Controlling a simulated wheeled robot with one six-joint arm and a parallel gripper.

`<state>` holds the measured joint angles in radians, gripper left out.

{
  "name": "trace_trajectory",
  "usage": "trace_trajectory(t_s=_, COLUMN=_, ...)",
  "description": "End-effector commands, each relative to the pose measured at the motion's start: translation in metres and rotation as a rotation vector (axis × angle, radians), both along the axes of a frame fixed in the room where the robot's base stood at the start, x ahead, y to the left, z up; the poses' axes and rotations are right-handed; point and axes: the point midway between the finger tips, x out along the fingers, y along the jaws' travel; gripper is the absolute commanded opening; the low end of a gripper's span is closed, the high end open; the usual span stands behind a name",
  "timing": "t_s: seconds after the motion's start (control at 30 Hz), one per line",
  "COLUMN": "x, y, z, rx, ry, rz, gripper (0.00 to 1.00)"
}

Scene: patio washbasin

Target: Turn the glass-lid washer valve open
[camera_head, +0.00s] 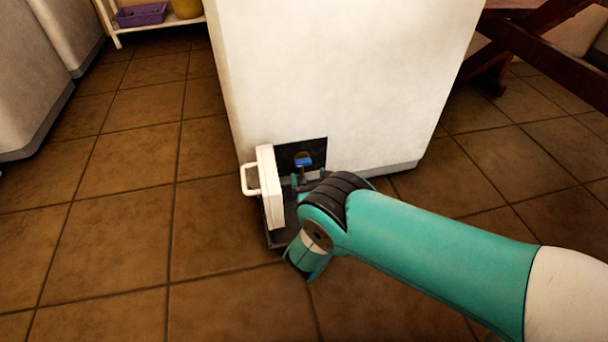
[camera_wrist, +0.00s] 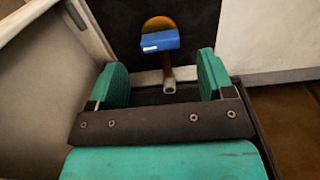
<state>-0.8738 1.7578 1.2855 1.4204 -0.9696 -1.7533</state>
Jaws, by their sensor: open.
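The valve has a blue handle (camera_head: 304,161) above a short metal spout, inside a dark recess low in a white block. In the wrist view the blue handle (camera_wrist: 160,41) sits ahead of my gripper, in front of an orange-brown round part. The spout (camera_wrist: 169,86) points down below it. My gripper (camera_wrist: 160,75) is open and empty, its two green fingers to the left and right below the handle, apart from it. In the head view my wrist hides most of the gripper. No glass lid can be made out.
A white door (camera_head: 267,186) with a handle stands open at the left of the recess, close to my gripper. The white block (camera_head: 340,75) rises above. A dark tray (camera_head: 269,222) lies at the recess's foot. Tiled floor is clear at left.

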Motion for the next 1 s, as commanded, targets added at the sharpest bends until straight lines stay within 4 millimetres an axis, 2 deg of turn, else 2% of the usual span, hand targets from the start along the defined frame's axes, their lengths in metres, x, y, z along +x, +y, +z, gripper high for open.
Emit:
trace_trajectory(t_s=0.03, x=0.014, y=0.003, z=-0.003, rx=0.012, ry=-0.004, rz=-0.005, gripper=0.74)
trace_trajectory(t_s=0.1, x=0.026, y=0.006, z=-0.002, rx=0.011, ry=-0.005, rz=-0.004, gripper=0.74)
trace_trajectory(t_s=0.23, x=0.042, y=0.011, z=-0.002, rx=0.008, ry=-0.003, rz=-0.004, gripper=0.74)
trace_trajectory(t_s=0.4, x=0.052, y=0.015, z=0.001, rx=0.005, ry=-0.004, rz=-0.001, gripper=0.74)
trace_trajectory(t_s=0.67, x=0.053, y=0.015, z=0.002, rx=0.004, ry=-0.003, rz=0.000, gripper=0.74)
trace_trajectory(t_s=0.77, x=0.053, y=0.015, z=0.002, rx=0.004, ry=-0.003, rz=0.000, gripper=0.56)
trace_trajectory(t_s=0.9, x=0.052, y=0.015, z=0.002, rx=0.004, ry=-0.002, rz=0.000, gripper=0.25)
trace_trajectory(t_s=1.0, x=0.052, y=0.015, z=0.001, rx=0.004, ry=-0.002, rz=0.000, gripper=0.25)
